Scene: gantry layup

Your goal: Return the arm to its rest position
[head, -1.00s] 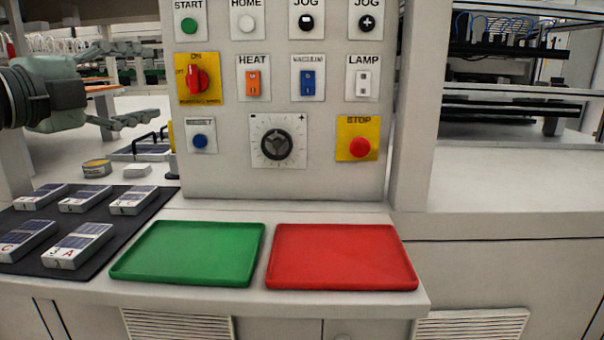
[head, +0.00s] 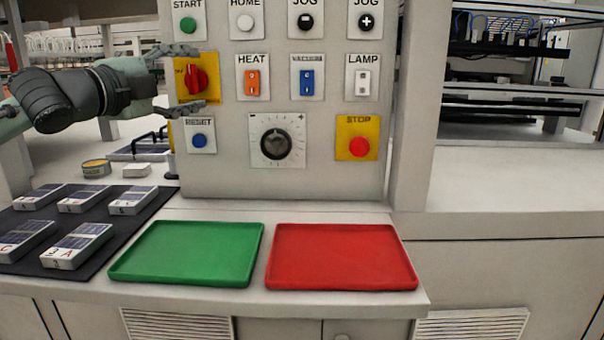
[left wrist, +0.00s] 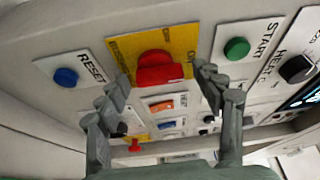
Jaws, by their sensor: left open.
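My left gripper (head: 184,80) reaches in from the left in the head view, in front of the upper left of the control panel (head: 230,180). Its two fingers are spread, one above and one below the red rotary switch (head: 199,78) on its yellow plate. In the left wrist view the open fingers (left wrist: 161,80) stand either side of the red switch (left wrist: 158,70), with nothing held. I cannot tell whether a fingertip touches the switch or plate. My right gripper is not in view.
Close to the fingers are the green START button (head: 187,26) and blue RESET button (head: 200,140). A green tray (head: 187,252) and a red tray (head: 342,256) lie empty below the panel. Several labelled blocks sit on a dark mat (head: 150,205) at left.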

